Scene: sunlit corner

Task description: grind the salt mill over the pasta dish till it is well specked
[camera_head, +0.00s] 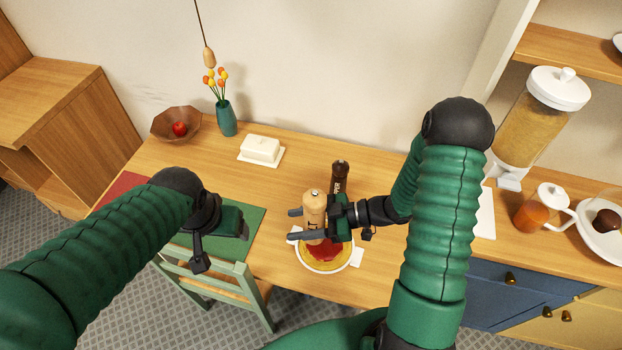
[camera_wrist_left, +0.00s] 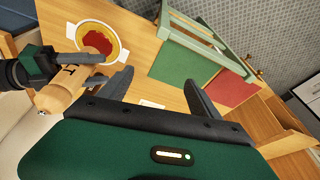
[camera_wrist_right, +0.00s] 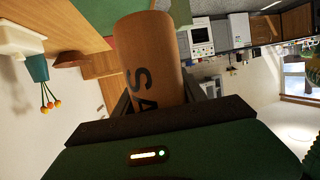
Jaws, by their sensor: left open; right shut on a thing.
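The light wooden salt mill (camera_head: 314,203) is held by my right gripper (camera_head: 293,225), which is shut around its body. Dark letters show on the mill in the right wrist view (camera_wrist_right: 150,60). The mill is roughly upright, its lower end above the pasta dish (camera_head: 325,268), a white bowl of yellow pasta with red sauce. The mill and gripper hide part of the dish; specks are too small to make out. In the left wrist view, the mill (camera_wrist_left: 62,92) and dish (camera_wrist_left: 122,52) show at upper left. My left gripper (camera_wrist_left: 160,95) is open and empty, over the table's left part.
A dark mill (camera_head: 340,176) stands just behind my right gripper. A white butter dish (camera_head: 261,149), teal flower vase (camera_head: 226,118) and wooden bowl (camera_head: 165,122) are at the back left. A glass jug (camera_head: 540,208) stands at right. A green chair (camera_head: 215,285) is at the front edge.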

